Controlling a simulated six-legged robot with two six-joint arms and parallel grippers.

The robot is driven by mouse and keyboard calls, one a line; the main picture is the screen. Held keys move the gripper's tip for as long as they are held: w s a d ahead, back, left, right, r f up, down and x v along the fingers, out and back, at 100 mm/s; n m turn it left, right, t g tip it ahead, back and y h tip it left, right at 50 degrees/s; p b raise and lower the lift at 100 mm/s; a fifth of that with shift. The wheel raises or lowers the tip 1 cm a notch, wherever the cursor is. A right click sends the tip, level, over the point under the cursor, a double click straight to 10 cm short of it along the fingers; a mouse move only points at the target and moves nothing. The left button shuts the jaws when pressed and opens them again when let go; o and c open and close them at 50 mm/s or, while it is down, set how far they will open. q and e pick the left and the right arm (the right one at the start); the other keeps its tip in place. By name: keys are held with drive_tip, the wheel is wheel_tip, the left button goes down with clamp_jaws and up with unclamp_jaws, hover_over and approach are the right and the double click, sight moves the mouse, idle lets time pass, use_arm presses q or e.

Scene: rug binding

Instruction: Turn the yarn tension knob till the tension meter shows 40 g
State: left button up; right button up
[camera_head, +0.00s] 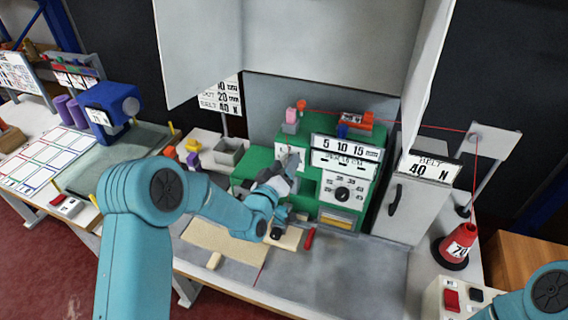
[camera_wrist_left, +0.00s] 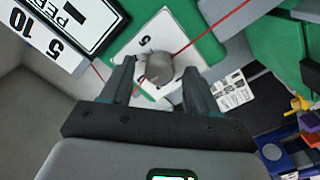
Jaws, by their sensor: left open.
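The knob is grey and round and sits on a white plate with numbers; in the left wrist view the knob (camera_wrist_left: 160,68) shows between my fingertips. My left gripper (camera_wrist_left: 158,72) is open around it; contact cannot be told. In the head view my left gripper (camera_head: 291,160) is at the upper left front of the green machine (camera_head: 262,160), partly covering the plate (camera_head: 282,153). No gram reading is legible. My right gripper is out of view.
Red yarn (camera_head: 400,122) runs from the machine top to a post at the right, above a red cone (camera_head: 458,246). A grey cabinet (camera_head: 412,200) stands right of the machine. A red-handled tool (camera_head: 309,238) lies in front. The grey tabletop (camera_head: 340,275) at front is clear.

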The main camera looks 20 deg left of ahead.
use_arm(q)
drive_tip(key=shift+s, duration=0.1)
drive_tip(key=c, duration=1)
drive_tip(key=shift+d+r+m+g+y+b, duration=0.1)
drive_tip(key=shift+m+y+b, duration=0.05)
drive_tip(key=shift+m+b, duration=2.8)
drive_tip(key=shift+d+f+m+g+y+b, duration=0.1)
drive_tip(key=shift+m+y+b, duration=0.1)
drive_tip(key=shift+m+b, duration=2.7)
drive_tip(key=shift+r+m+g+y+b, duration=0.15)
drive_tip(key=shift+m+b, duration=1.9)
drive_tip(key=shift+m, duration=1.7)
drive_tip(key=shift+c, duration=0.2)
